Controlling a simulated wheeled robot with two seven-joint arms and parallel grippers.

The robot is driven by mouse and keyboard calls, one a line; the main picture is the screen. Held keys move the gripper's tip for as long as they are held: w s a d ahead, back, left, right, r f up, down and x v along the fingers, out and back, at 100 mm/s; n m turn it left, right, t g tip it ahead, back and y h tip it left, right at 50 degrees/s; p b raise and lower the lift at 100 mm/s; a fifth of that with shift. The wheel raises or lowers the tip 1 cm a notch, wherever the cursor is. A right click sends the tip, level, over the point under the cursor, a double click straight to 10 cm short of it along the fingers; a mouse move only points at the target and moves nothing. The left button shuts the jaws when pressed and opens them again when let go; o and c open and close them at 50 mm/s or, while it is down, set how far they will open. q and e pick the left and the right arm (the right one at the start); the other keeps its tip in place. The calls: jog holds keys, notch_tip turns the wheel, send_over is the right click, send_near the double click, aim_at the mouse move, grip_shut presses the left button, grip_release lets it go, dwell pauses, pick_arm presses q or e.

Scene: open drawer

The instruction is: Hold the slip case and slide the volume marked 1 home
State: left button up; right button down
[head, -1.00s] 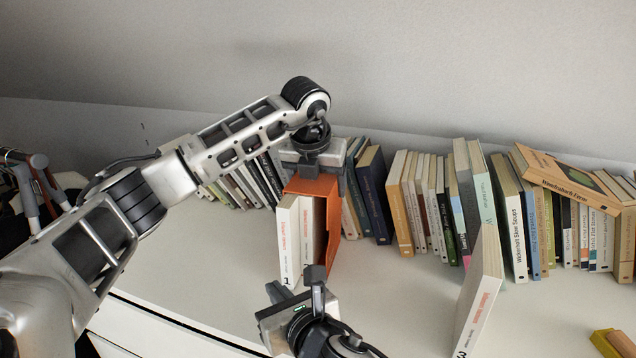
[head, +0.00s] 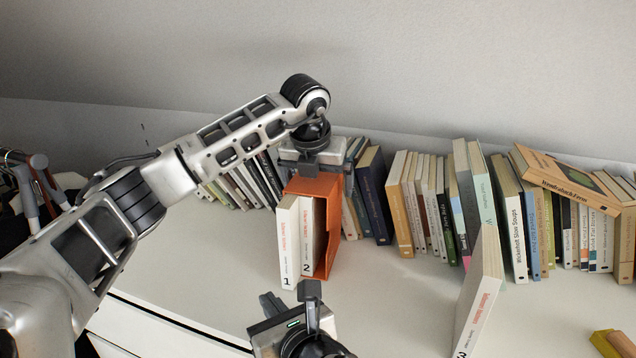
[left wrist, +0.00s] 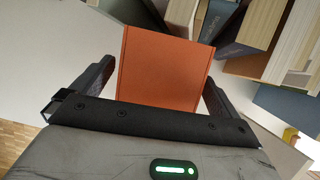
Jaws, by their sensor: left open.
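The orange slip case (head: 328,225) stands upright on the white surface, its open side facing me. The white volume marked 1 (head: 287,245) is at its left, its spine slightly further forward than the white volume marked 2 (head: 308,238) beside it. Empty room shows in the case right of volume 2. My right gripper (head: 291,298) appears open and empty, in front of the volumes.
A white volume marked 3 (head: 480,300) stands tilted at the right front. A row of books (head: 430,205) lines the back, with one book (head: 565,180) lying slanted on top. A yellow object (head: 612,343) lies at bottom right. The surface between case and volume 3 is clear.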

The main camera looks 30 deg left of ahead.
pick_arm(q)
jog(key=v, duration=1.1)
jog(key=shift+s+r, duration=0.15)
jog(key=shift+r, duration=0.1)
